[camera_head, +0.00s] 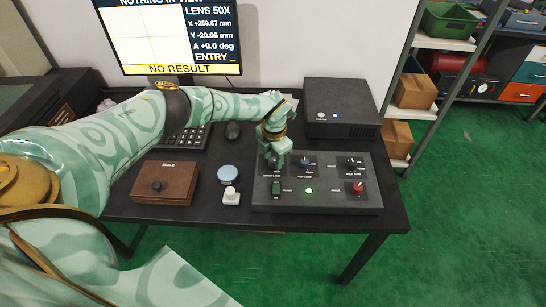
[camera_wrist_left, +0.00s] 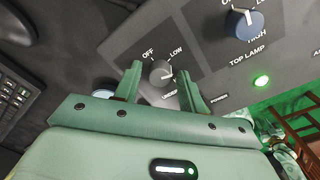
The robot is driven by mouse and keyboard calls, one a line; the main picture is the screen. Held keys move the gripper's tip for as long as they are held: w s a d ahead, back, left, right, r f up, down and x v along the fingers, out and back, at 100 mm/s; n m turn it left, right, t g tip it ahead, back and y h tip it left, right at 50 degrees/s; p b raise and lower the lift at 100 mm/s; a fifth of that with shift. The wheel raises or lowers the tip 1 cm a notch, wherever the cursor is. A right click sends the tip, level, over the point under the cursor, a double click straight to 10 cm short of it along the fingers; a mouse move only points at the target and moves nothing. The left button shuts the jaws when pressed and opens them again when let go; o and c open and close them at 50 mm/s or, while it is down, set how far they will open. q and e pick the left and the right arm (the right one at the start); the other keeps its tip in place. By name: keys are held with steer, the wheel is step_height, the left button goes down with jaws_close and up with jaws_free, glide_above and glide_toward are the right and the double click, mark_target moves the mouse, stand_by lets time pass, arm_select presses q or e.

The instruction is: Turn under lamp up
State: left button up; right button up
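The under lamp knob (camera_wrist_left: 161,72) is a grey round dial in the wrist view, with OFF and LOW printed beside it. Its white mark appears on its lower right side; the rest of its lettering is partly hidden. My left gripper (camera_wrist_left: 161,82) is open, with one finger on each side of the knob; I cannot tell whether they touch it. In the head view my left gripper (camera_head: 276,160) points down over the upper left of the control box (camera_head: 330,201) and hides the knob. My right gripper is not in view.
The blue top lamp knob (camera_head: 305,162) sits just right of the gripper. A black knob (camera_head: 351,162), a red knob (camera_head: 357,187), a green switch (camera_head: 276,187) and a lit green light (camera_head: 308,190) share the box. A monitor (camera_head: 168,35) reads NO RESULT. A brown box (camera_head: 165,183) stands left.

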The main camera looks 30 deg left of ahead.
mark_target(274, 161)
arm_select(q)
step_height(274, 161, up, 16)
steer(key=p, duration=0.5)
steer(key=shift+d, duration=0.25)
steer(key=shift+s+d, duration=0.1)
